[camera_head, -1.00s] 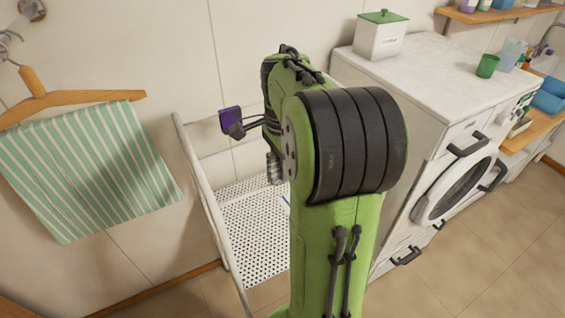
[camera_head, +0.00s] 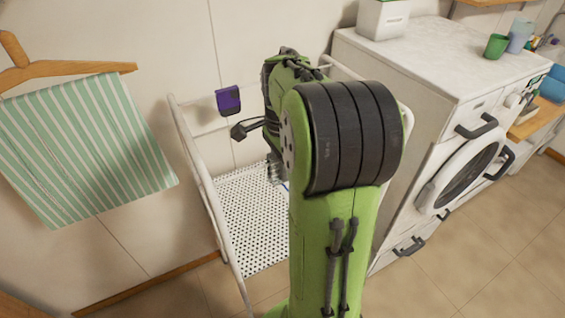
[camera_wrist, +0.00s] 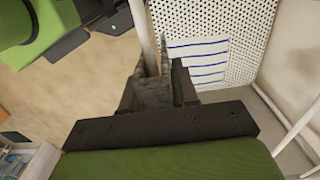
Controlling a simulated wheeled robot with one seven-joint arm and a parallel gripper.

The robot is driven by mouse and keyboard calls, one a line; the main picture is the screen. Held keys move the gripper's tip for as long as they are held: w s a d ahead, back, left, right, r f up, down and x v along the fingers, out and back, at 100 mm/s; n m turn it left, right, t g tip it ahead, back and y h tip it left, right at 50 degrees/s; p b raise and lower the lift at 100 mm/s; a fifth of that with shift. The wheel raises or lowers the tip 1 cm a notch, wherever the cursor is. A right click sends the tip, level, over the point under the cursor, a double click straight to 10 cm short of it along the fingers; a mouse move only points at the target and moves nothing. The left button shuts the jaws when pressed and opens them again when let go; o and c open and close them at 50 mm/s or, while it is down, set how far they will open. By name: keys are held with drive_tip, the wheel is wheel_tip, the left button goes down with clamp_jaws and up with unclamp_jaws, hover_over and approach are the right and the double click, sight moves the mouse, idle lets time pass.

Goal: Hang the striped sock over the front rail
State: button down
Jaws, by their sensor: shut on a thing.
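The striped sock is white with blue stripes. It shows in the wrist view (camera_wrist: 200,62) just beyond my fingertips, against the perforated shelf; in the head view only a sliver of blue shows beside my arm. My gripper (camera_wrist: 160,90) is shut on the sock, though the grip itself is partly hidden. A white rail (camera_wrist: 149,35) runs up to my fingertips along the sock's left side in the wrist view; I cannot tell if the sock touches it. In the head view my gripper (camera_head: 274,172) is over the cart, mostly hidden by my arm.
The white cart frame (camera_head: 196,160) surrounds the perforated shelf (camera_head: 245,225). A purple item (camera_head: 228,99) is at the cart's back, by the wall. A striped towel (camera_head: 90,150) hangs at left. The washing machine (camera_head: 440,60) stands close on the right.

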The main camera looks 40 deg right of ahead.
drive_tip(key=shift+f, duration=0.5)
drive_tip(key=c, duration=0.8)
unclamp_jaws()
wheel_tip(320, 180, up, 16)
drive_tip(key=p, duration=0.4)
drive_tip(key=shift+f, duration=0.1)
